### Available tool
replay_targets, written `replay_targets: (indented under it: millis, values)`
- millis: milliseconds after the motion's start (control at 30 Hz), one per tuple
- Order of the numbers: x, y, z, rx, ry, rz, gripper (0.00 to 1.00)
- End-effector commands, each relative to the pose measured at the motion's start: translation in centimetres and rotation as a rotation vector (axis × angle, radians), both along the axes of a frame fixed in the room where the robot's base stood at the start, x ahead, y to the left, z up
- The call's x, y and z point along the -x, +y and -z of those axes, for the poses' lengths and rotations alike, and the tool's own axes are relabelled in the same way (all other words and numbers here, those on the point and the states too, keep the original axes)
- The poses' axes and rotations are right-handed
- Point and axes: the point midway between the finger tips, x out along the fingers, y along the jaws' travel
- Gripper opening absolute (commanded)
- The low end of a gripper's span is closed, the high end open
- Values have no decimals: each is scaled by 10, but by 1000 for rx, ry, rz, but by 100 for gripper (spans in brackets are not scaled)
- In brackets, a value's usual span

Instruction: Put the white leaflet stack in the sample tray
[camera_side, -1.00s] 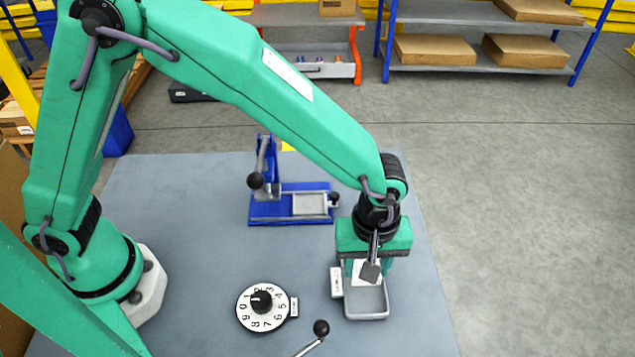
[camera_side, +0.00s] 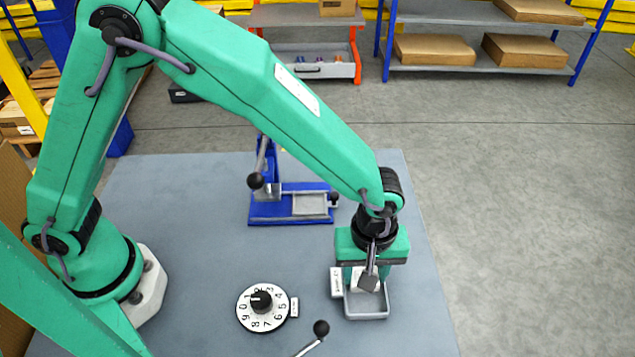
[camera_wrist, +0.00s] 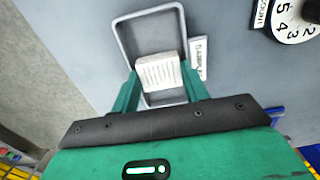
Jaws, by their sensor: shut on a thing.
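The white leaflet stack (camera_wrist: 160,73) is between the two green fingers of my gripper (camera_wrist: 161,84) in the wrist view. My gripper is shut on it. In the side view, my gripper (camera_side: 367,275) is low over the grey sample tray (camera_side: 366,312), and the stack is mostly hidden behind the gripper. The sample tray (camera_wrist: 125,36) also shows in the wrist view, around and below the stack. I cannot tell whether the stack touches the tray floor.
A "sample" label (camera_side: 336,282) lies left of the tray. A numbered dial (camera_side: 262,322) and a black-knobbed lever (camera_side: 321,328) are nearer the front. A blue press fixture (camera_side: 270,208) stands behind. The table's right edge is close to the tray.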

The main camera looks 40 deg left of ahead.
Motion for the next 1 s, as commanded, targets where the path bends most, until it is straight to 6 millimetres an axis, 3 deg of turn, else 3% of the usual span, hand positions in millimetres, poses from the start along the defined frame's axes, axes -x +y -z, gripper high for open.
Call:
replay_targets:
  millis: [100,133,233,733,1000]
  values:
    - [0,0,1,0,0,0,23]
    - [0,0,1,0,0,0,47]
    - [0,0,1,1,-1,0,66]
    - [-2,-2,-1,5,-5,0,66]
    - [-1,-1,-24,4,-4,0,66]
